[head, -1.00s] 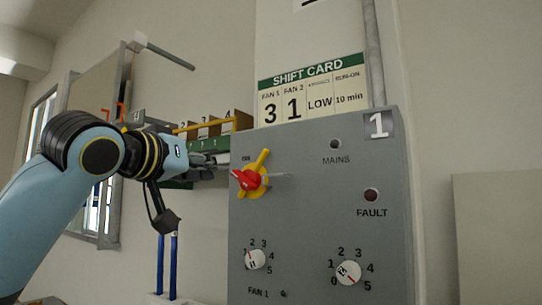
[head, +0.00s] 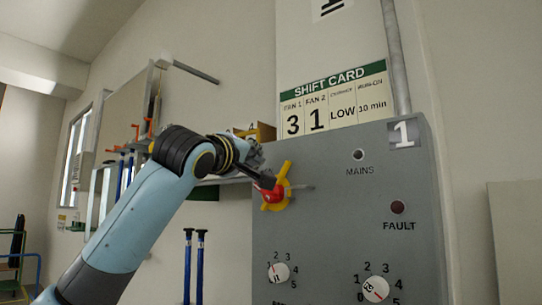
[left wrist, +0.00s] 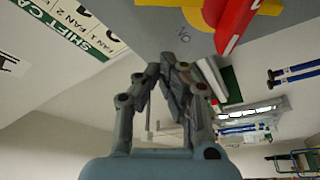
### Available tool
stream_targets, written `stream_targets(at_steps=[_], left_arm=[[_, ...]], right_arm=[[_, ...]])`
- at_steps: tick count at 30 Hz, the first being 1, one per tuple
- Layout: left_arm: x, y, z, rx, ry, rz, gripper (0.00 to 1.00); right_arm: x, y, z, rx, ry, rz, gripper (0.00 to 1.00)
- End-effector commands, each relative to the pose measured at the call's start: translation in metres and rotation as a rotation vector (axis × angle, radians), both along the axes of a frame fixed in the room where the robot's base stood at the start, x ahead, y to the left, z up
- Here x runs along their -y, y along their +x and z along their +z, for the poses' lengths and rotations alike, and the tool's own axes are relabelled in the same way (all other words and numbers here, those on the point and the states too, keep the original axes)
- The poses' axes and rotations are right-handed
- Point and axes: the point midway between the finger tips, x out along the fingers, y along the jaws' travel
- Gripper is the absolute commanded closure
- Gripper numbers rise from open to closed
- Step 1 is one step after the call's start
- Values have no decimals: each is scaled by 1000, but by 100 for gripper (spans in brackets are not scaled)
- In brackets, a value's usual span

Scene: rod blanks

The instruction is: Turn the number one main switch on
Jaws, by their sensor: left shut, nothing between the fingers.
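The main switch (head: 270,193) is a red handle on a yellow backing, at the upper left of the grey panel marked 1 (head: 340,230). Part of the red handle is hidden behind a dark part of my left wrist, so I cannot tell its setting here. The red handle (left wrist: 236,22) and yellow backing also show at the top of the left wrist view. My left gripper (head: 257,157) is near the panel's upper left edge, above and left of the switch. In the left wrist view its fingers (left wrist: 173,70) are shut and empty, apart from the handle. My right gripper is out of view.
Two white fan knobs (head: 279,273) sit low on the panel. A shift card (head: 335,100) hangs above. A shelf with boxes (head: 262,132) is behind my wrist.

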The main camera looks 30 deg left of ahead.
Motion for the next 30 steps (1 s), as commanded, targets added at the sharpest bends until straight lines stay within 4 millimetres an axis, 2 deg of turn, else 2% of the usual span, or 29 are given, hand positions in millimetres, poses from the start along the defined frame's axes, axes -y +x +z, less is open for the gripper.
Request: stream_targets(at_steps=[1,4,9,13,30], left_arm=[[-2,11,5,-1,-5,-1,100],[-3,27,6,-3,-4,-2,100],[19,23,-12,-2,-4,-4,100],[26,22,-18,-2,-1,-2,100],[27,21,-20,1,22,-1,100]], right_arm=[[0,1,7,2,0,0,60],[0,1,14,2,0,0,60],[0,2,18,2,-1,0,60],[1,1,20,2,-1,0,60],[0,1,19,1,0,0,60]])
